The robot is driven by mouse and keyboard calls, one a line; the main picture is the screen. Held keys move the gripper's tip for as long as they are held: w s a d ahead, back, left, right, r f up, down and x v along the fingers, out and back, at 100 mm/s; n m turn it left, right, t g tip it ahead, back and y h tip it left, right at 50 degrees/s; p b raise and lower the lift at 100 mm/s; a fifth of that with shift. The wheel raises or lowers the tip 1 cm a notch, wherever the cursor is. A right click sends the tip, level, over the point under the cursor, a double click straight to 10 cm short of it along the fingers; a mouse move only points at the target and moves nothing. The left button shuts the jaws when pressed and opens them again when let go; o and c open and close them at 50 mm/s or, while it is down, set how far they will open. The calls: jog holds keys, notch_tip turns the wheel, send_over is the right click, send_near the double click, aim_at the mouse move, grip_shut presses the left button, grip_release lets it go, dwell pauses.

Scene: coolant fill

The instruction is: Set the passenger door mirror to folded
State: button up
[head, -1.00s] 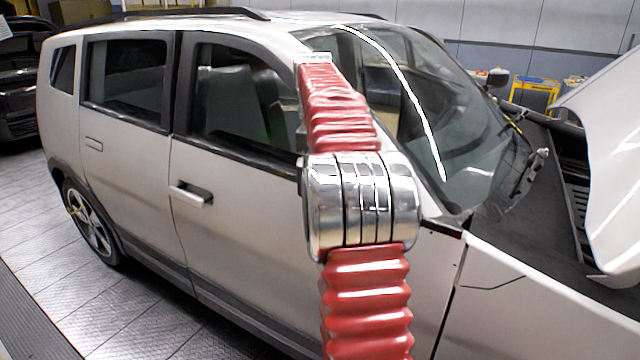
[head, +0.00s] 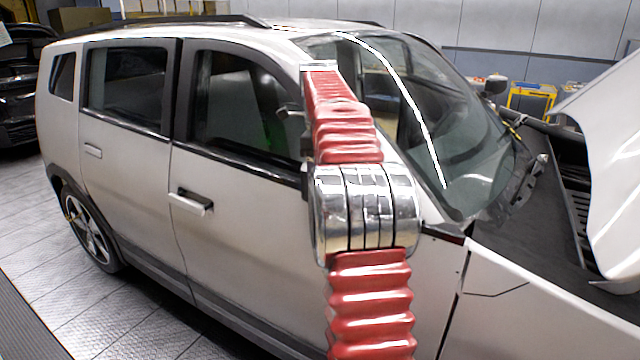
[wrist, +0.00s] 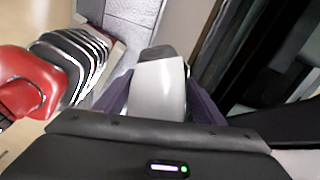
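The silver car's near front door (head: 240,190) fills the middle of the head view. The near-side door mirror is hidden there behind my red arm. In the wrist view, a pale mirror housing (wrist: 158,90) with a dark upper end stands straight ahead, beside the dark window area. The dark purple fingers of my gripper (wrist: 160,98) lie on either side of it, with no clear gap showing. I cannot tell whether they press on it. In the head view my gripper is mostly hidden behind the arm.
The far-side mirror (head: 496,84) shows beyond the windshield. The raised hood (head: 615,170) stands at the right. A yellow cart (head: 531,97) is behind the car and a black car (head: 18,95) is at the far left. Tiled floor (head: 60,270) lies clear at the lower left.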

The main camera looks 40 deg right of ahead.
jog(key=shift+s+a+r, duration=0.1)
jog(key=shift+a+r, duration=0.05)
jog(key=shift+r, duration=1.7)
jog(key=shift+a+r, duration=0.15)
jog(key=shift+r, duration=1.7)
